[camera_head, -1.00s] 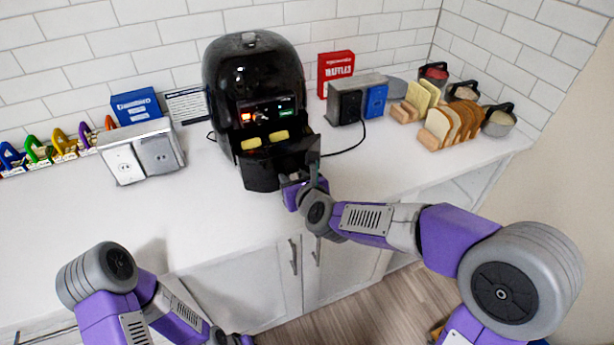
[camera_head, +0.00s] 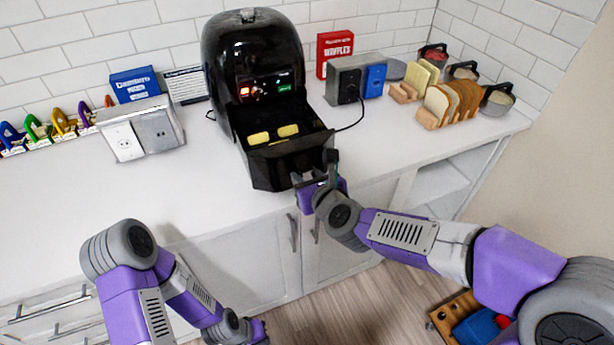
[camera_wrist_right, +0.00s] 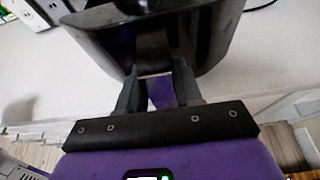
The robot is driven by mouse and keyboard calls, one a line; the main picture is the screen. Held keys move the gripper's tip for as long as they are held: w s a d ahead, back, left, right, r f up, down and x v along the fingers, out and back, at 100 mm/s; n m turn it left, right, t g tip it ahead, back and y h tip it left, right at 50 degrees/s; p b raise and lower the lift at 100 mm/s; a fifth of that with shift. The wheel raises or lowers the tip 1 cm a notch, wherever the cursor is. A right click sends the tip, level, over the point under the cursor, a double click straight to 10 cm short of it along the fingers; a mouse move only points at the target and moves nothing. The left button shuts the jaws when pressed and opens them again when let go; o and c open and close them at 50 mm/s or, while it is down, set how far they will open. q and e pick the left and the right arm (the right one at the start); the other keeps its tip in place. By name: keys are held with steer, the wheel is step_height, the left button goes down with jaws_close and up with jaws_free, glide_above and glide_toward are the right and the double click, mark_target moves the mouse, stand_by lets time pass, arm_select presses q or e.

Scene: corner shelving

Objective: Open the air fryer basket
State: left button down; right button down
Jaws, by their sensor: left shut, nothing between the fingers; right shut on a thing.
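The black air fryer (camera_head: 250,60) stands on the counter against the tiled wall. Its basket (camera_head: 285,168) is pulled well out at the front, and two yellow pieces (camera_head: 273,135) lie inside it. My right gripper (camera_head: 305,182) is at the basket's front, shut on its handle; in the right wrist view the fingers (camera_wrist_right: 158,85) reach to the underside of the basket front (camera_wrist_right: 150,40). The handle itself is mostly hidden by the fingers. My left gripper (camera_head: 255,332) is low at the bottom of the head view, shut and empty, away from the fryer.
Outlet boxes stand left (camera_head: 140,130) and right (camera_head: 355,78) of the fryer. Bread racks (camera_head: 450,105) and lidded pots (camera_head: 497,98) are at the right. The counter left of the basket is clear. A wooden crate (camera_head: 455,312) is on the floor.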

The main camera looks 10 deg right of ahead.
steer(key=c, duration=0.8)
jaws_free()
steer(key=shift+c, duration=0.2)
steer(key=p+v, duration=0.2)
steer(key=v, duration=0.5)
steer(key=shift+s, duration=0.25)
steer(key=shift+r, duration=0.1)
